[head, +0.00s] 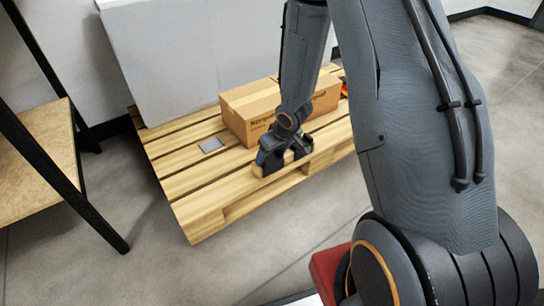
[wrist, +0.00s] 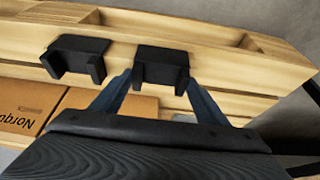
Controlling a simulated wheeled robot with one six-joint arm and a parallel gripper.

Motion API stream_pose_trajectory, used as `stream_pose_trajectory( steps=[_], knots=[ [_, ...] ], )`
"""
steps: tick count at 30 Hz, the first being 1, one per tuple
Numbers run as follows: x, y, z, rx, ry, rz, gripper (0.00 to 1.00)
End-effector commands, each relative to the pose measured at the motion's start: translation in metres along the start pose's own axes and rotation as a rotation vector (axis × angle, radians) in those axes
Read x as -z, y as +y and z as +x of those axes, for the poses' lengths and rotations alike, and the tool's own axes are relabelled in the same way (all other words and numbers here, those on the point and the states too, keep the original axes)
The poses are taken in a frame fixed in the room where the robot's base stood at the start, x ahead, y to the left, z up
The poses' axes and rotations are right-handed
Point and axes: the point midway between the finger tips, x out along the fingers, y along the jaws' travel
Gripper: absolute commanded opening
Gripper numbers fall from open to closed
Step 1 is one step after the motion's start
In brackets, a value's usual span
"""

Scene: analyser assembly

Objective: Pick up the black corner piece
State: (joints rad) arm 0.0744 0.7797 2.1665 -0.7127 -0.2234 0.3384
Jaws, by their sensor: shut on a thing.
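The black corner piece (wrist: 161,66) is a small bracket with two stubby legs. In the wrist view it sits between the fingertips of my gripper (wrist: 160,80), which is shut on it. It is at the front edge of the wooden pallet (head: 212,212); I cannot tell whether it is lifted clear of the slats. A second, similar black corner piece (wrist: 75,58) lies just to its left in the wrist view, apart from the fingers. In the head view my gripper (head: 269,158) is low at the pallet's front edge and partly hides the pieces.
A cardboard box (head: 240,106) stands on the pallet close behind my gripper. A flat grey plate (head: 211,145) lies on the slats to the left. A large pale block (head: 170,60) is at the back. A black-framed shelf (head: 40,155) stands at left. Open floor lies in front.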

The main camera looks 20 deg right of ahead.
Motion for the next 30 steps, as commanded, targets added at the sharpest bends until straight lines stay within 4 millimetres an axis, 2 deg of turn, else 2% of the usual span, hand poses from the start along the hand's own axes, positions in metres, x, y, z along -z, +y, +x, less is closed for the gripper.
stream_pose_trajectory(
  steps=[18, 24, 30],
  knots=[
    [0.03, 0.0, -0.076, -0.001, 0.001, 0.0, 0.47],
    [0.036, 0.0, -0.088, 0.0, 0.0, 0.0, 0.47],
    [0.038, 0.0, -0.091, 0.0, 0.001, 0.001, 0.47]
  ],
)
